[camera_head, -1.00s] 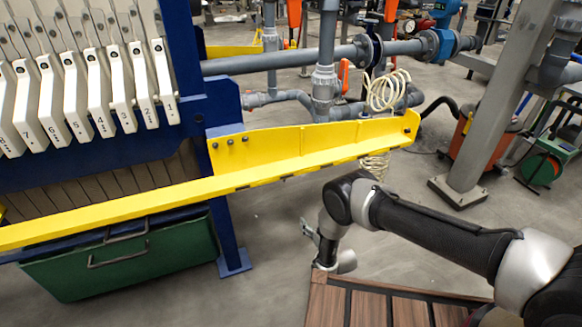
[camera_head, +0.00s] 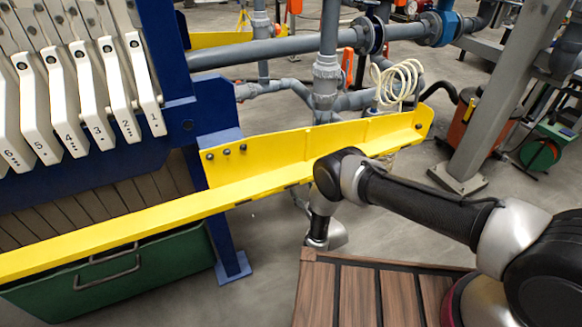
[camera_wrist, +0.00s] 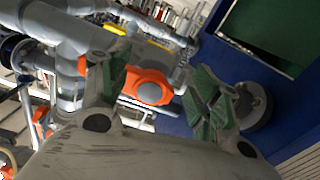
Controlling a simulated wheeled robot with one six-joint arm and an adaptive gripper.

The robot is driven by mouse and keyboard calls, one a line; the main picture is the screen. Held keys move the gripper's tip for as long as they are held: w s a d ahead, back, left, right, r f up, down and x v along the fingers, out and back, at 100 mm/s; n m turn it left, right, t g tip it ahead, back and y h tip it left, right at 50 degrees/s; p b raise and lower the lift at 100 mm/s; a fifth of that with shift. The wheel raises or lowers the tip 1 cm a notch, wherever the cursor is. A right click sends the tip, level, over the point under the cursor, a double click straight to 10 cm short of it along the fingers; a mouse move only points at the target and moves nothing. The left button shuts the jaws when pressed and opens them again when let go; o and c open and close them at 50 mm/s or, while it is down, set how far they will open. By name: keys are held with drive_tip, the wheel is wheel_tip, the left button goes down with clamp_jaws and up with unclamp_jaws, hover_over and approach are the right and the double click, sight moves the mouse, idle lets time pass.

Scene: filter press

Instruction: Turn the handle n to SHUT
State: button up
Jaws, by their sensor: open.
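Orange valve handles show on the grey pipes. One orange handle (camera_head: 347,68) stands upright beside the vertical pipe in the head view. In the wrist view an orange handle with a round grey hub (camera_wrist: 148,88) appears between my fingers, beyond them. I cannot tell whether these are the same handle, and no letter n or SHUT mark is readable. My gripper (camera_wrist: 157,78) is open, with green-padded fingers apart and nothing held.
A long yellow beam (camera_head: 270,178) crosses in front of the pipes. A blue frame post (camera_head: 222,215) and white numbered plates (camera_head: 118,90) stand at left, above a green bin (camera_head: 140,285). A coiled cream hose (camera_head: 398,82) hangs by the pipes. A grey column (camera_head: 500,105) is at right.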

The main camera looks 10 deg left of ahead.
drive_tip(key=w+d+r+n, duration=0.35)
drive_tip(key=r+n, duration=0.25)
drive_tip(key=n, duration=1)
drive_tip(key=x, duration=0.6)
drive_tip(key=shift+w+a+f, duration=0.1)
drive_tip(key=shift+w+f, duration=0.15)
drive_tip(key=shift+w, duration=0.05)
